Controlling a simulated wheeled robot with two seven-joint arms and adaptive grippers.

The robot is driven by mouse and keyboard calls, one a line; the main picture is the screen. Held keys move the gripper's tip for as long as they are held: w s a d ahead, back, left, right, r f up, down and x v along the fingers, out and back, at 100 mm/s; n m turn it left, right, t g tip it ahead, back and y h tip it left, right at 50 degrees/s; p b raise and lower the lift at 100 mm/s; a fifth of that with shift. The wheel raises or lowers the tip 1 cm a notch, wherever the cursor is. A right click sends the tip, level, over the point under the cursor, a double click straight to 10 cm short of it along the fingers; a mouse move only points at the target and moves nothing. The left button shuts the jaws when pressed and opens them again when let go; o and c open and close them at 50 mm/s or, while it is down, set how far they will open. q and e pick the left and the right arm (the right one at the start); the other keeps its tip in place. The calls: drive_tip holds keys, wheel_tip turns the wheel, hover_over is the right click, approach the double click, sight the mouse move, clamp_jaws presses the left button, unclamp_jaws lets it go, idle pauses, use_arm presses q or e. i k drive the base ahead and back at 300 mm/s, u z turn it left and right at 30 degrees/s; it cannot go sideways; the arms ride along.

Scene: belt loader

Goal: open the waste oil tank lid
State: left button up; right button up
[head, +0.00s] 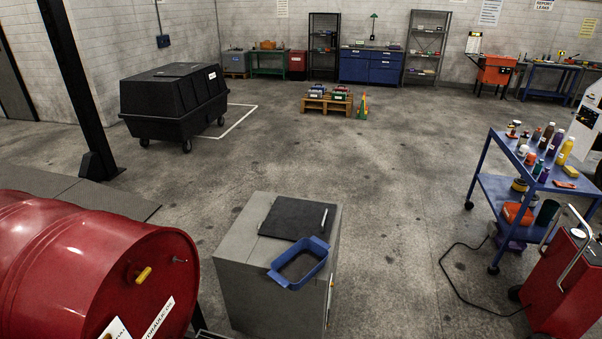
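A grey box-shaped tank (262,278) stands at the lower middle of the head view; I take it to be the waste oil tank, though no label on it is readable. A dark flat lid (290,217) lies shut on its top, with a light bar handle (324,218) near its right edge. A blue open tray (308,281) sits at the tank's front right top edge, close to the lid; whether they touch is unclear. Neither of my grippers is in view.
A red drum (90,265) lies on its side at lower left. A blue tool cart (522,182) with bottles and a red wheeled machine (568,285) stand at right, with a cable on the floor. A black wheeled bin (172,105) is far left. The middle floor is clear.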

sight(291, 219)
drive_tip(key=z, duration=0.5)
drive_tip(key=i, duration=0.55)
drive_tip(key=z, duration=0.55)
drive_tip(key=i, duration=0.7)
drive_tip(key=u, duration=0.8)
drive_tip(key=i, duration=0.75)
drive_tip(key=u, duration=0.9)
